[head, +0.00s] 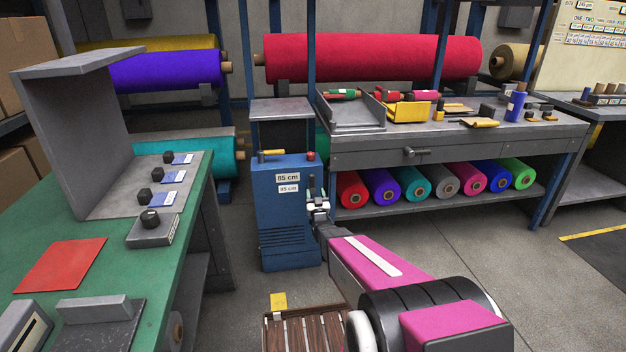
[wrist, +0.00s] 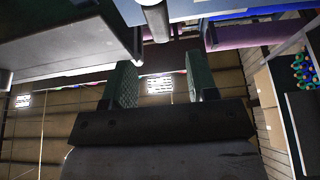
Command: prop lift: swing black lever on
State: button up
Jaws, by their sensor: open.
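My gripper (head: 318,190) is at the cabinet's right front edge, fingers pointing up. In the wrist view my gripper (wrist: 165,80) is open, with nothing seen held between the fingers.
A green-topped bench (head: 60,240) stands at left. A grey workbench (head: 480,140) with felt rolls beneath stands right of the cabinet. A slatted wooden pallet (head: 300,330) lies in front. A grey cylinder (wrist: 156,22) shows beyond my fingers.

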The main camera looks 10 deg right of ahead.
aim_at(313, 180)
jog(key=x, duration=0.8)
jog(key=shift+w, duration=0.3)
grip_shut()
